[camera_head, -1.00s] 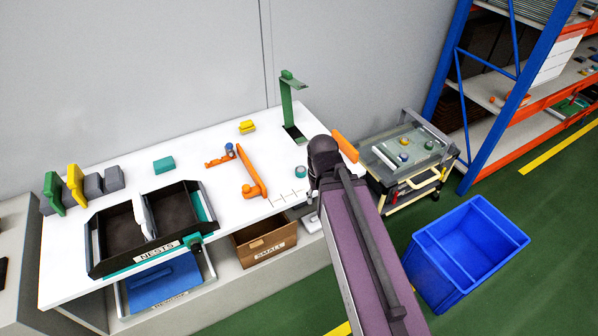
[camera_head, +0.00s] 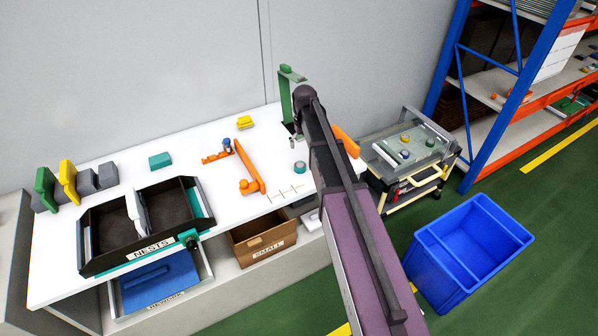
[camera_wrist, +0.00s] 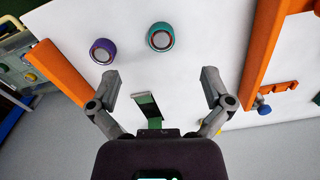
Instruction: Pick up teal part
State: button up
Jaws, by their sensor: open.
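A small round teal part (camera_head: 299,167) with a grey top lies on the white table near its right end. In the wrist view this teal part (camera_wrist: 160,37) is beyond my fingertips, roughly centred between them. A purple round part (camera_wrist: 102,51) of like shape lies to its left there; my arm seems to hide it in the head view. A teal block (camera_head: 160,161) lies farther left on the table, behind the black bin. My gripper (camera_wrist: 160,77) is open, with nothing between its fingers. The head view does not show its fingers clearly.
An orange bar (camera_wrist: 265,45) stands right of the round parts in the wrist view, another orange piece (camera_wrist: 57,72) left. A green stand (camera_head: 286,95) rises behind my arm. A black bin (camera_head: 85,245) fills the table's left front. A cart (camera_head: 385,185) stands to the right.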

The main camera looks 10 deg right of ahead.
jog(key=w, duration=0.4)
jog(key=shift+f, duration=0.3)
jog(key=shift+f, duration=0.1)
jog(key=b, duration=0.9)
send_over(300, 165)
jog(key=f, duration=0.8)
jog(key=shift+d+f, duration=0.2)
jog(key=shift+d, duration=0.05)
jog(key=shift+s+a+f+b, duration=0.1)
jog(key=shift+a+f+b, duration=0.05)
jog(key=shift+f+b, duration=1.2)
jog(key=shift+a+f+b, duration=0.1)
jog(key=shift+f+b, duration=1.15)
jog(key=shift+f, duration=0.05)
